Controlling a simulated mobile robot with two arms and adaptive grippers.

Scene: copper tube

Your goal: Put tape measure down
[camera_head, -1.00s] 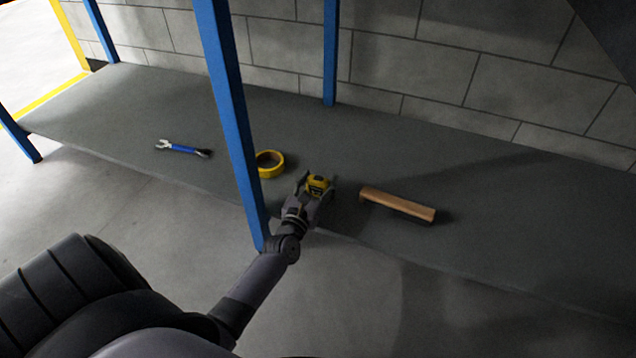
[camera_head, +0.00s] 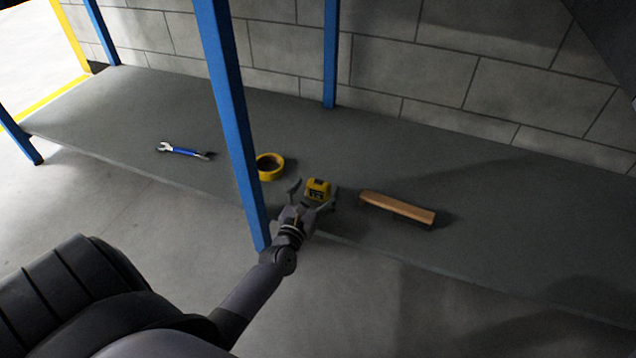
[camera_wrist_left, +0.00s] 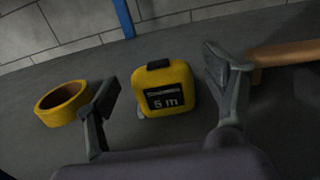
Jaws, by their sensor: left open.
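The yellow and black tape measure (camera_head: 318,189) rests on the grey shelf (camera_head: 500,220), near its front edge. In the left wrist view the tape measure (camera_wrist_left: 166,89) stands upright with its "5 m" label facing me. My left gripper (camera_head: 314,190) is open, with one finger on each side of the tape measure. In the left wrist view the gripper's fingers (camera_wrist_left: 162,88) are spread wide, with visible gaps to the tape measure. My right gripper is not in view.
A yellow tape roll (camera_head: 270,167) lies left of the tape measure, and a wooden-handled brush (camera_head: 397,208) lies right. A blue-handled wrench (camera_head: 184,151) is farther left. A blue post (camera_head: 232,120) rises close to my left arm. The shelf's right part is clear.

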